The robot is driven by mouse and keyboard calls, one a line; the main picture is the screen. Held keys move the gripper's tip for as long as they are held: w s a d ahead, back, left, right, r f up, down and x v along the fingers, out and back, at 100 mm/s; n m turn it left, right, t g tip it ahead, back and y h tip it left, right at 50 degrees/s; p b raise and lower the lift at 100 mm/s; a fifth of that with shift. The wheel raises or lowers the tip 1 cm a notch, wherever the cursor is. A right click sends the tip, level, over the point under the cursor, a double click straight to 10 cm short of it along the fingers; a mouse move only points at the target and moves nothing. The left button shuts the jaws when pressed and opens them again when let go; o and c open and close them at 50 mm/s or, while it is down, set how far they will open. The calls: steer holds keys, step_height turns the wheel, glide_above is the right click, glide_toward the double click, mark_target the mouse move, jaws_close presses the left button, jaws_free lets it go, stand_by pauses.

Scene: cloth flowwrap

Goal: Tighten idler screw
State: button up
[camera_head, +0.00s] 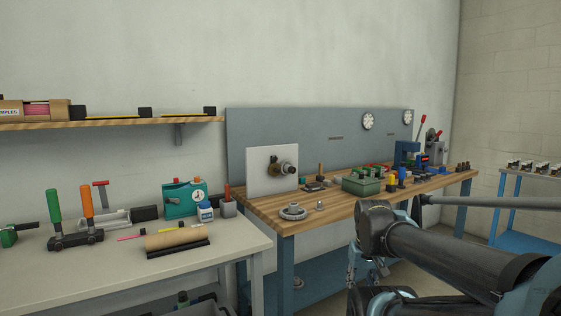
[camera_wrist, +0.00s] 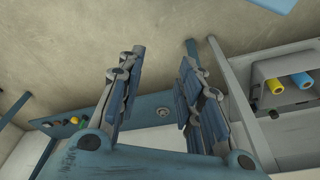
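A pale upright plate (camera_head: 260,170) stands at the left end of the wooden workbench.
The wooden workbench (camera_head: 262,204) holds a round flanged part (camera_head: 293,212), a green box (camera_head: 361,186) and several small tools. A pale table (camera_head: 60,278) at left bears green and orange handled tools, a teal gauge box (camera_head: 184,199) and a cardboard tube (camera_head: 174,238). A blue cart stands at right.

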steer(key=shift+o, duration=0.3)
steer(key=shift+s+r, duration=0.2)
step_height(320, 180, up, 33)
steer(key=n+t+y, duration=0.3)
steer(key=t+y, duration=0.5)
steer(key=y, duration=0.2)
glide_above(276, 158)
steer(key=s+d, duration=1.3)
steer(key=x, duration=1.7)
steer(key=shift+w+a+f, duration=0.1)
steer(key=shift+w+f, duration=0.05)
steer(key=shift+f, duration=0.25)
steer(key=shift+c, duration=0.4)
jaws_close()
